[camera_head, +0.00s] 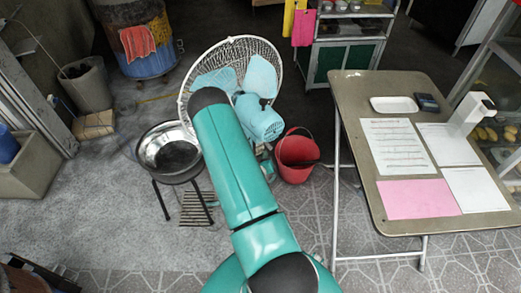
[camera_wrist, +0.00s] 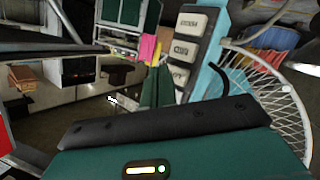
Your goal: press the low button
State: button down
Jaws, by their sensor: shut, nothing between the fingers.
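The light-blue fan (camera_head: 258,122) stands in the middle of the head view, with its round wire cage (camera_head: 190,82) behind it. In the wrist view, the fan's grey panel (camera_wrist: 206,42) carries a column of three pale buttons: a top one (camera_wrist: 191,22), a middle one (camera_wrist: 184,48) and a bottom one (camera_wrist: 178,76). Their lettering is too small to read surely. My gripper (camera_wrist: 157,86) is shut and empty, just left of the bottom button. I cannot tell whether it touches. In the head view my arm hides the gripper and the buttons.
A red bucket (camera_head: 297,156) stands right of the fan, and a metal basin (camera_head: 170,150) on a stand is at its left. A folding table (camera_head: 358,95) with papers is at the right.

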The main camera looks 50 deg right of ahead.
jog(key=shift+w, duration=0.1)
dwell(0.3)
jog(key=shift+w+d, duration=0.15)
jog(key=shift+w, duration=0.2)
jog(key=shift+w+d, duration=0.15)
jog(key=shift+w, duration=0.2)
dwell(0.6)
jog(key=shift+s, duration=0.15)
jog(key=shift+s+a, duration=0.3)
jog(key=shift+s, duration=0.35)
jog(key=s, duration=0.1)
jog(key=s+a, duration=0.1)
jog(key=s, duration=0.2)
jog(key=shift+s+a, duration=0.35)
dwell(0.7)
